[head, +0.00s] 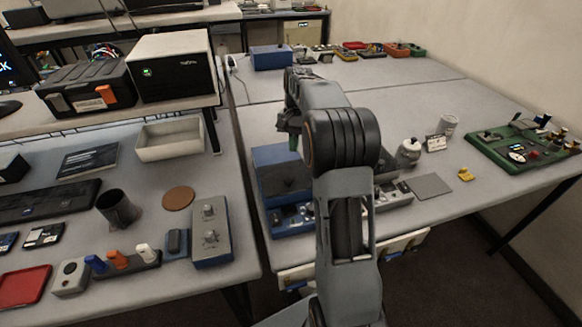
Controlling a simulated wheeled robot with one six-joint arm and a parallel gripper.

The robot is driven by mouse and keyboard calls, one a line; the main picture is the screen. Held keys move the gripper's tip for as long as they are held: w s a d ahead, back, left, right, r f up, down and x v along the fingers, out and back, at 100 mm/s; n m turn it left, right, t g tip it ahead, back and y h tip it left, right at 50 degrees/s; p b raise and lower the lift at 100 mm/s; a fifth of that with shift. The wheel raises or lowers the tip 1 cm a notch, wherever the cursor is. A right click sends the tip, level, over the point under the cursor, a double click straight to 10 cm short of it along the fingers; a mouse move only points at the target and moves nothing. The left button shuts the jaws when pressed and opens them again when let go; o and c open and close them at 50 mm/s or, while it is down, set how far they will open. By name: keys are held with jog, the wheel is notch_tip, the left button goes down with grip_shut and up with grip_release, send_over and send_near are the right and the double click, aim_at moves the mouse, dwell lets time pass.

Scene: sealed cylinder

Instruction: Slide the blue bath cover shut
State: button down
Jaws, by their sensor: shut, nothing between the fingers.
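A blue box-shaped unit (266,158), which looks like the bath, stands on the right-hand table just left of my arm. A dark grey surface (288,178) shows on its near side; I cannot tell whether this is the cover or the inside. My arm hides the unit's right side. My gripper (294,142) hangs over the unit's far part, small and partly hidden by my own wrist. It looks shut and empty. I cannot tell whether its tips touch the unit.
Blue-based equipment (292,217) sits in front of the unit. Another blue box (271,57) stands at the back. The table's middle back is clear.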

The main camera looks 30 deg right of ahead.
aim_at(292, 175)
jog(key=x, duration=0.3)
jog(key=shift+f, duration=0.15)
jog(key=shift+s+a+f, duration=0.15)
jog(key=shift+s+a, duration=0.3)
jog(key=shift+s, duration=0.15)
jog(key=shift+s+a+f, duration=0.15)
jog(key=shift+s+a, duration=0.35)
jog(key=shift+s, duration=0.05)
jog(key=shift+s+a+f, duration=0.2)
jog(key=shift+s+a, duration=0.15)
jog(key=shift+s, duration=0.1)
